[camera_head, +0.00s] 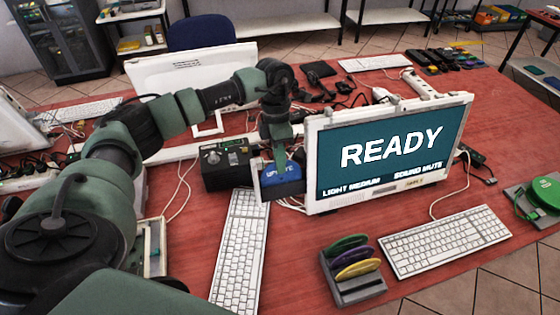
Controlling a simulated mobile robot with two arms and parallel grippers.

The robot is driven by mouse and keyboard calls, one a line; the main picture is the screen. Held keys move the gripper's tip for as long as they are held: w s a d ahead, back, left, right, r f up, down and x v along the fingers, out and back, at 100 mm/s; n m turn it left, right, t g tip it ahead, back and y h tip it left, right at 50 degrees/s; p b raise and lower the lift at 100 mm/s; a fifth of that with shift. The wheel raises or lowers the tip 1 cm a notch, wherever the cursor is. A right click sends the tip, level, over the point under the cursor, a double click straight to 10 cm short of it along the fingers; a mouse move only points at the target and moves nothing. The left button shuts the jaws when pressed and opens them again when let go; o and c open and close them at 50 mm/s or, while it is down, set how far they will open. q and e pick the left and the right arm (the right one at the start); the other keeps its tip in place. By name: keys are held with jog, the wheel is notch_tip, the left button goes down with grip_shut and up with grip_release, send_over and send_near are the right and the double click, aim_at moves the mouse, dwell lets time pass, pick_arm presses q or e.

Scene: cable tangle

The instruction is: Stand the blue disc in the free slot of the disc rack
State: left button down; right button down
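The blue disc (284,174), with white lettering on it, is at the left front corner of the monitor. My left gripper (281,160) points down at the blue disc and overlaps it in the view. Its fingertips are too small and covered to tell whether they are closed on the disc. A grey block shape shows just below and around the disc. The grey disc rack (360,292) stands at the front of the table with a green disc (346,244), a purple disc (352,256) and a yellow disc (358,269) in it. My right gripper is not in view.
The monitor (390,150) reads READY and stands close to the right of my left gripper. Keyboards lie left (240,250) and right (445,240) of the rack. A black box (226,165) with a knob is left of the disc. Loose cables lie around. Red tabletop shows between keyboard and rack.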

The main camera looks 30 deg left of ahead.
pick_arm(q)
jog(key=p+v, duration=0.7)
jog(key=v, duration=0.6)
dwell(0.7)
